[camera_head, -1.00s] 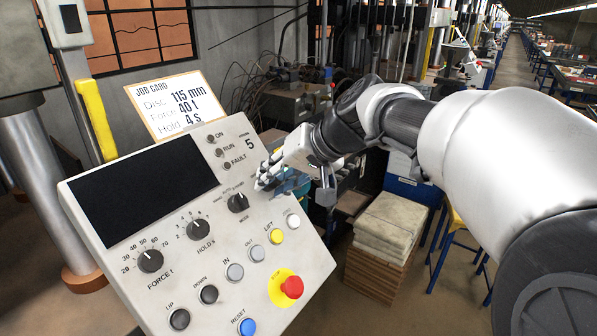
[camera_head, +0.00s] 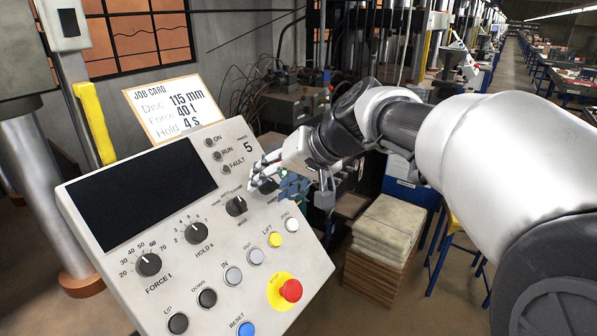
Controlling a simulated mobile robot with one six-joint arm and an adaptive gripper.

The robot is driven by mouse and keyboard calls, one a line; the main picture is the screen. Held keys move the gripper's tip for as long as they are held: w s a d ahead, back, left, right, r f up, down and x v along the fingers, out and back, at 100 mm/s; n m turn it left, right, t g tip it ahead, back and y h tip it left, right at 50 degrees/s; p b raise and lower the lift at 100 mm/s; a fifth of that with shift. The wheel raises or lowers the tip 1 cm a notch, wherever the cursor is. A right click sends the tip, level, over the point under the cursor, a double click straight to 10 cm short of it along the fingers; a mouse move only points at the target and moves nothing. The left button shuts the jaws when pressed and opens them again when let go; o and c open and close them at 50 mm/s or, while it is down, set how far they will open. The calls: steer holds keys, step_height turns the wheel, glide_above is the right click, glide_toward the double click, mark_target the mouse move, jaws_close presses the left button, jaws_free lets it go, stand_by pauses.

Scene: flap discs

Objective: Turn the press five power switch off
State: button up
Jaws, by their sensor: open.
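The press five control panel (camera_head: 205,262) is a tilted light-grey box marked with a 5 at its upper right. My gripper (camera_head: 268,180) is open at the panel's right edge, below the 5. A dark rounded part shows between its fingers; it may be a switch knob, but the fingers hide most of it. I cannot tell whether they touch it. No power label is readable. The black mode knob (camera_head: 236,206) is just left of and below the gripper. The ON lamp (camera_head: 210,142), RUN lamp (camera_head: 217,155) and FAULT lamp (camera_head: 226,170) look unlit.
The panel has a dark screen (camera_head: 142,190), a force knob (camera_head: 148,265), a hold knob (camera_head: 196,233), several push buttons and a red stop button (camera_head: 290,290) on yellow. A job card (camera_head: 174,107) stands behind it. A stack of pale sheets (camera_head: 388,232) stands to the right.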

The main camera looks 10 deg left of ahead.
steer(key=v, duration=1.2)
steer(key=shift+d+f, duration=0.1)
steer(key=s+d+f+m+h, duration=0.2)
steer(key=s+d+f+h, duration=0.2)
steer(key=s+d+f, duration=0.6)
steer(key=s+d+f+m+t+h, duration=0.1)
steer(key=s+d+f+h, duration=0.3)
steer(key=s+d+f, duration=0.6)
steer(key=s+d, duration=0.3)
steer(key=shift+s+d+m, duration=0.25)
steer(key=shift+s+m, duration=0.1)
steer(key=shift+m, duration=0.05)
steer(key=shift+c, duration=0.3)
